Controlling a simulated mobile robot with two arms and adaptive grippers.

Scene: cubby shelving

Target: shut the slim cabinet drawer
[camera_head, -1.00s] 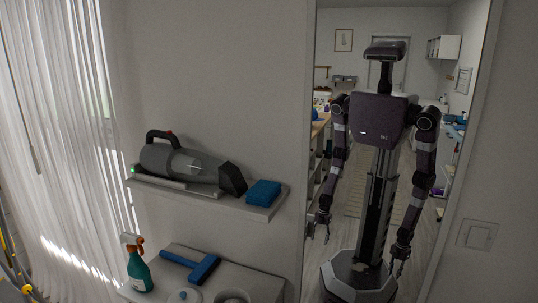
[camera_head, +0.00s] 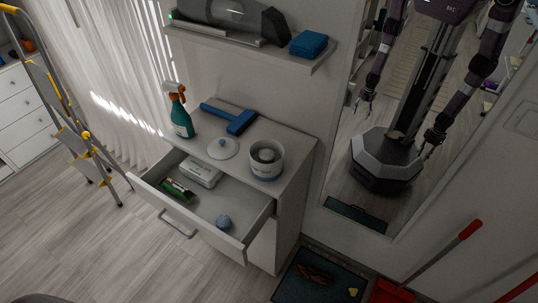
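The slim cabinet (camera_head: 290,215) stands against the wall, white, with its top drawer (camera_head: 190,213) pulled well out toward me. The drawer front has a bar handle (camera_head: 178,226). Inside lie a white box (camera_head: 201,173), a green-and-dark item (camera_head: 178,190) and a small blue-grey round thing (camera_head: 223,221). My grippers show only as reflections in the wall mirror. The left gripper (camera_head: 366,97) and right gripper (camera_head: 430,144) hang low, fingers apart and empty. Neither is seen at the drawer.
A shelf (camera_head: 255,47) hangs above. A stepladder (camera_head: 70,110) is left; a dark mat (camera_head: 318,277) and red dustpan (camera_head: 392,292) are right. Floor before the drawer is clear.

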